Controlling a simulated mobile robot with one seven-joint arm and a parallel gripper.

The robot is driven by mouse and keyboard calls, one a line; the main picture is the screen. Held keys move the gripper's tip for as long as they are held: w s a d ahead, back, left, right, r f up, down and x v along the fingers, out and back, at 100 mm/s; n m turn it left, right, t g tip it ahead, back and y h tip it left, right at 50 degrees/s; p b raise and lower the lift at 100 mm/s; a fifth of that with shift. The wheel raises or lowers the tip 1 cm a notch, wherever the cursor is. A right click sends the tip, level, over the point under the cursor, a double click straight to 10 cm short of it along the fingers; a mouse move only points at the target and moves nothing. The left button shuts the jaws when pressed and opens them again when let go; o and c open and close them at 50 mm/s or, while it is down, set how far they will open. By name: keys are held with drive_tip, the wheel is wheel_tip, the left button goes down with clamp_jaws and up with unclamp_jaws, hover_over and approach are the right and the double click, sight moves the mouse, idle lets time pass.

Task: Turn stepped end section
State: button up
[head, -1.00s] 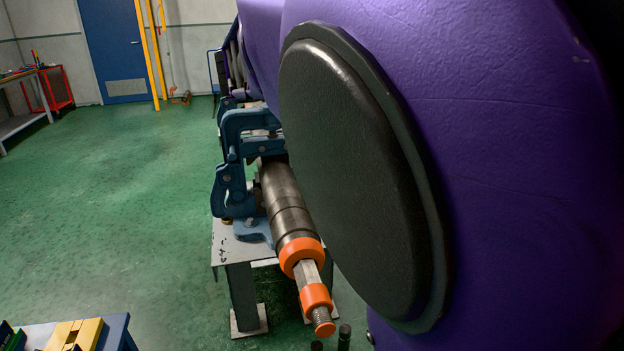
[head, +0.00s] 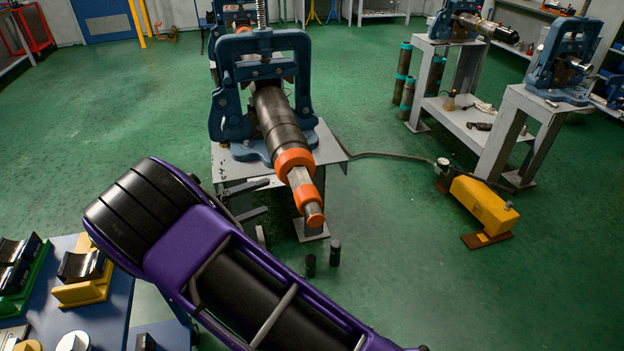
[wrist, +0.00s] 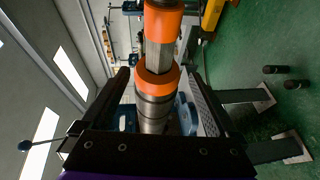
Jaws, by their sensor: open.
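The stepped end section (head: 301,179) sticks out toward me from a dark steel pipe (head: 278,122) clamped in a blue vise (head: 262,70). In the wrist view the end section (wrist: 160,55) runs up the middle of the picture. My gripper (wrist: 163,76) is open there, with one dark finger on each side of the pipe in the picture. I cannot tell how deep the pipe lies between the fingers, and I see no contact.
The vise stands on a grey metal table (head: 330,150). A yellow pump unit (head: 482,206) with a hose lies on the floor at right. Two more vises stand on stands (head: 520,125) at the back right. A blue bench (head: 100,310) with blocks is at lower left.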

sight(310, 179)
drive_tip(key=x, duration=1.5)
drive_tip(key=shift+w+d, duration=0.25)
drive_tip(key=shift+d, duration=0.05)
drive_tip(key=c, duration=1.4)
